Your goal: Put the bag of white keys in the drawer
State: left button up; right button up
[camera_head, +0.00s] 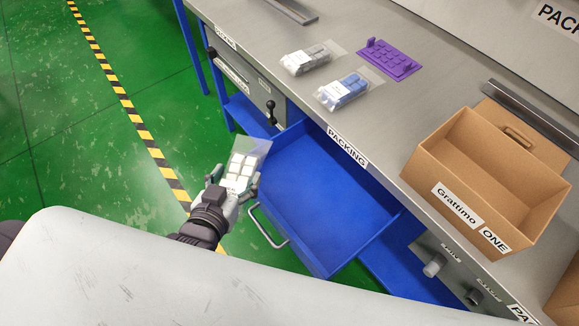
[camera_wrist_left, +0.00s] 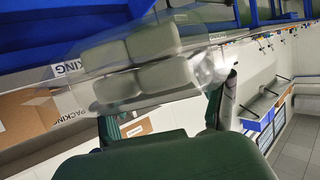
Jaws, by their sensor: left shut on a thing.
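The clear bag of white keys (camera_head: 241,169) is held in my left gripper (camera_head: 238,188), which is shut on it. In the left wrist view the bag (camera_wrist_left: 135,65) hangs between the fingers (camera_wrist_left: 165,112), its keys showing through the film. The blue drawer (camera_head: 318,195) under the packing table is pulled open, and it looks empty. The bag is in the air just left of the drawer, outside it, near its handle (camera_head: 268,228). My right gripper is not in view.
On the grey table (camera_head: 400,110) lie a bag of grey keys (camera_head: 305,60), a bag of blue keys (camera_head: 343,92) and a purple key tray (camera_head: 388,58). An open cardboard box (camera_head: 490,180) stands at the right. A black-knobbed lever (camera_head: 271,112) stands by the drawer's back left.

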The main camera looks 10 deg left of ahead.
aim_at(310, 215)
jog(key=i+j, duration=0.15)
jog(key=j, duration=0.3)
jog(key=i+j, duration=0.15)
jog(key=j, duration=0.3)
jog(key=i+j+z, duration=0.1)
jog(key=j, duration=0.35)
jog(key=i+j, duration=0.15)
jog(key=j, duration=0.3)
jog(key=i+j, duration=0.15)
jog(key=j, duration=0.3)
jog(key=i+j+z, duration=0.1)
jog(key=j, duration=0.35)
jog(key=z, duration=0.45)
jog(key=j+z, duration=0.1)
jog(key=z, duration=0.85)
jog(key=j+z, duration=0.1)
jog(key=z, duration=1.3)
jog(key=k+j, duration=0.05)
